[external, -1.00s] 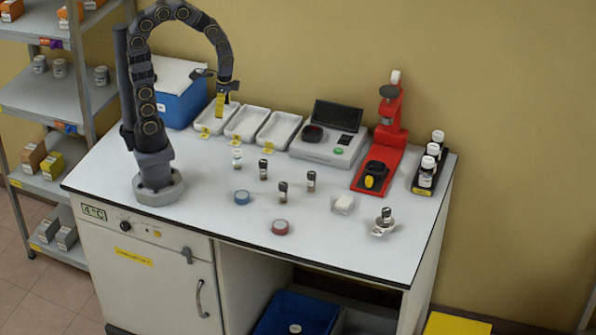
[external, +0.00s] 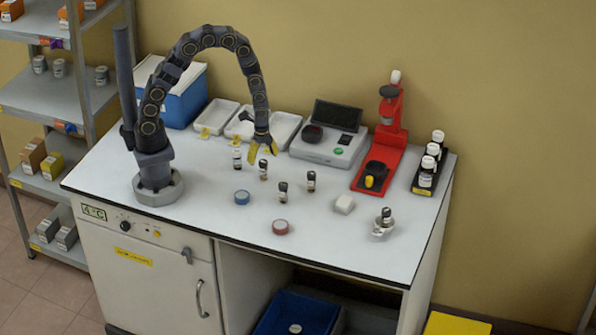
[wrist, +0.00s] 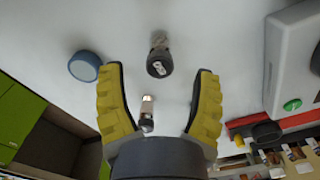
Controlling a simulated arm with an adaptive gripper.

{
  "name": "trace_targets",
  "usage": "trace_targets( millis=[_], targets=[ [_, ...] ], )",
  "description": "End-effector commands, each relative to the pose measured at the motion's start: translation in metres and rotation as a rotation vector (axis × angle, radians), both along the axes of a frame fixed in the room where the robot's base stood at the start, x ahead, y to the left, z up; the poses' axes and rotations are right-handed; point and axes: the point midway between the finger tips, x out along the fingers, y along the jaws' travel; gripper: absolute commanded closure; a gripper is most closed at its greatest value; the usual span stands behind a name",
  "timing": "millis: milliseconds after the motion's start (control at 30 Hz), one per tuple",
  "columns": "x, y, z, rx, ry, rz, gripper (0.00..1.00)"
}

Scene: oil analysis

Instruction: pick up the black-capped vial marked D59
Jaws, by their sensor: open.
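Several small dark-capped vials stand apart on the white bench: one at the back left (external: 237,160), one just below my gripper (external: 263,170), one in front (external: 283,192) and one to the right (external: 311,181). Their labels are too small to read in the external view, so I cannot tell which is D59. My gripper (external: 264,151) is open, pointing down above the bench with nothing held. In the wrist view, a black-capped vial (wrist: 160,65) with an unclear white cap mark lies between the fingertips. Another vial (wrist: 147,113) shows nearer the palm.
A blue disc (external: 241,198) and a red disc (external: 280,227) lie in front. A grey balance (external: 325,150), a red press (external: 385,150) and white trays (external: 217,116) stand behind. The front bench is largely clear.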

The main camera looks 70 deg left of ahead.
Motion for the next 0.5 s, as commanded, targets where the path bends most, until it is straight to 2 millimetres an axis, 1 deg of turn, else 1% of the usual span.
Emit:
trace_targets(
  millis=[300,400,500],
  targets=[
    [0.000,-0.002,-0.040,0.001,0.002,0.002,0.36],
    [0.000,-0.002,-0.047,0.000,0.001,0.002,0.36],
    [0.000,-0.002,-0.047,0.000,-0.001,0.002,0.36]
  ],
)
